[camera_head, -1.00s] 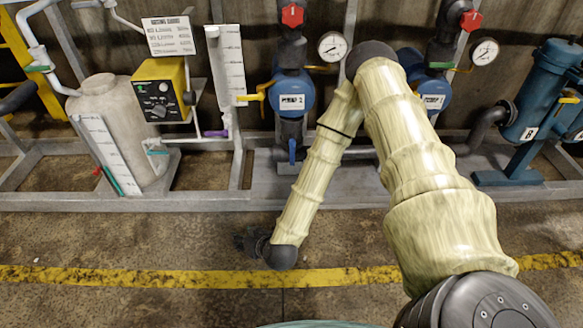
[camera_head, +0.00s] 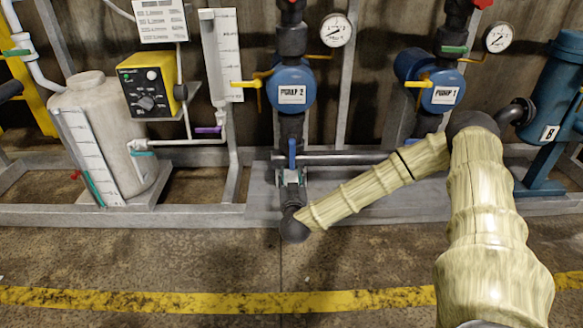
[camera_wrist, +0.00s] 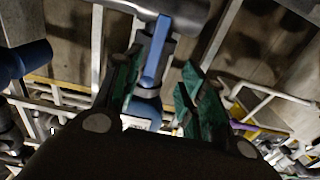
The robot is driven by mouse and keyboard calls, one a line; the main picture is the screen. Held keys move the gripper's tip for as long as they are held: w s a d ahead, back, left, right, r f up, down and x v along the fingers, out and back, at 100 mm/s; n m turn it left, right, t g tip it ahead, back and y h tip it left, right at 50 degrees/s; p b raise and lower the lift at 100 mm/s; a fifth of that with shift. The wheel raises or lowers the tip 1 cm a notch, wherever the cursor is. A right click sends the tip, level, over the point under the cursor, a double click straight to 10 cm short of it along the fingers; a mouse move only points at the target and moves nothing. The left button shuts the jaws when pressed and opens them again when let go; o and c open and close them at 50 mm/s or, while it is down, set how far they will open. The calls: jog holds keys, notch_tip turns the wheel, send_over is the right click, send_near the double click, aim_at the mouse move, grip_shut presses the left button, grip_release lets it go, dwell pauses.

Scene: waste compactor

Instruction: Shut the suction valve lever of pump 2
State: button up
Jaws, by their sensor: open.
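The pump 2 body (camera_head: 291,90) is blue with a white PUMP 2 label. Below it, on the dark suction pipe, a blue lever (camera_head: 292,153) stands upright, in line with the pipe. My gripper (camera_head: 291,178) is just below the lever in the head view, with its fingers toward the pipe. In the wrist view my gripper (camera_wrist: 161,65) is open, its green-padded fingers spread on either side of the blue lever (camera_wrist: 156,50). I cannot tell whether a finger touches the lever or how deep it sits between them.
Pump 1 (camera_head: 442,92) stands to the right, with its yellow lever (camera_head: 418,84). Another yellow lever (camera_head: 248,83) is left of pump 2. A white tank (camera_head: 103,140) and a yellow control box (camera_head: 149,88) are at left. A grey frame rail (camera_head: 130,216) runs low in front.

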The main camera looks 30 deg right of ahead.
aim_at(292, 158)
jog(key=b+x, duration=0.2)
jog(key=x, duration=0.2)
jog(key=b+x, duration=0.2)
jog(key=x, duration=0.3)
jog(key=shift+d+b, duration=0.3)
jog(key=shift+d, duration=0.05)
jog(key=shift+b+x, duration=0.3)
jog(key=shift+x, duration=0.55)
jog(key=shift+r, duration=0.15)
grip_shut()
